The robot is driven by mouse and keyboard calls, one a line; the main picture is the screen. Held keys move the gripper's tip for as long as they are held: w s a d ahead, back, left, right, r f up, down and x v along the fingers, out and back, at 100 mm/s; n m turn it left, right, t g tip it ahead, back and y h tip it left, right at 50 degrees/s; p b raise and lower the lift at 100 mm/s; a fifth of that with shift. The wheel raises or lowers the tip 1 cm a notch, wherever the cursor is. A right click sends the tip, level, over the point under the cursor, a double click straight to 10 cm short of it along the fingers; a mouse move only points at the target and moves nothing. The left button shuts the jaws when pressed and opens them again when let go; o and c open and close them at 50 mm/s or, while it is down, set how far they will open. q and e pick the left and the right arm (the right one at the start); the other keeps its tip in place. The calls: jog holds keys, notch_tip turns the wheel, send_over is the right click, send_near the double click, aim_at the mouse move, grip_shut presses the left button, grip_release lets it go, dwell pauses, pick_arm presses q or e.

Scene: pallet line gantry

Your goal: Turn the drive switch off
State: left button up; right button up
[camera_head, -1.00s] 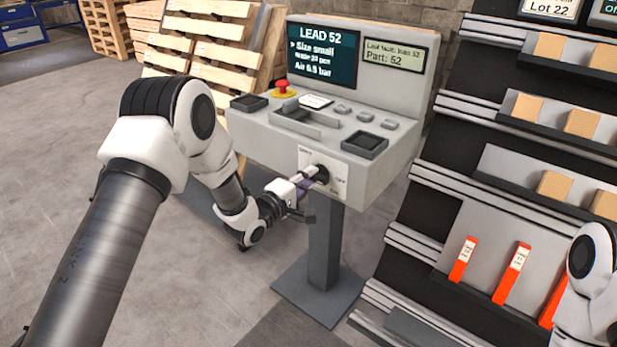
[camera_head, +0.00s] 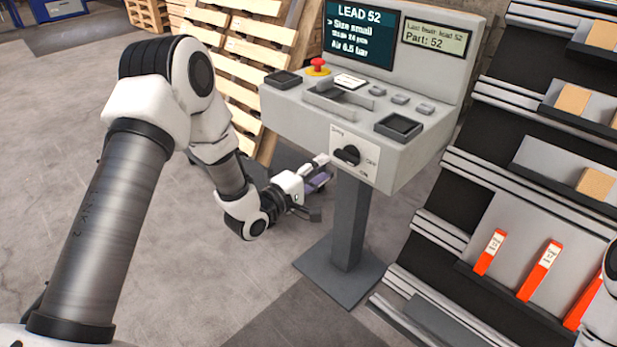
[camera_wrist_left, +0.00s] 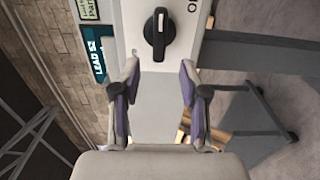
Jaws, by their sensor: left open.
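The drive switch (camera_head: 347,155) is a black rotary knob on a white plate on the console's front face. It also shows in the left wrist view (camera_wrist_left: 159,36), where its bar runs upright and its white mark is at the upper end. That end points to the console's right side, where OFF is printed in the head view. My left gripper (camera_head: 317,187) is open and empty, in front of the plate and lower left of the knob. In the left wrist view its fingers (camera_wrist_left: 160,88) stand apart, and the knob lies beyond their tips, untouched. My right gripper is out of view.
The grey console (camera_head: 285,115) stands on a post with a floor plate (camera_head: 345,280). A red emergency button (camera_head: 317,67) and trays sit on top. Wooden pallets (camera_head: 225,60) lean behind it. A rack (camera_head: 450,235) with boxes and orange items stands at right. The floor at left is open.

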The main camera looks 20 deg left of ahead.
pick_arm(q)
jog(key=v, duration=0.5)
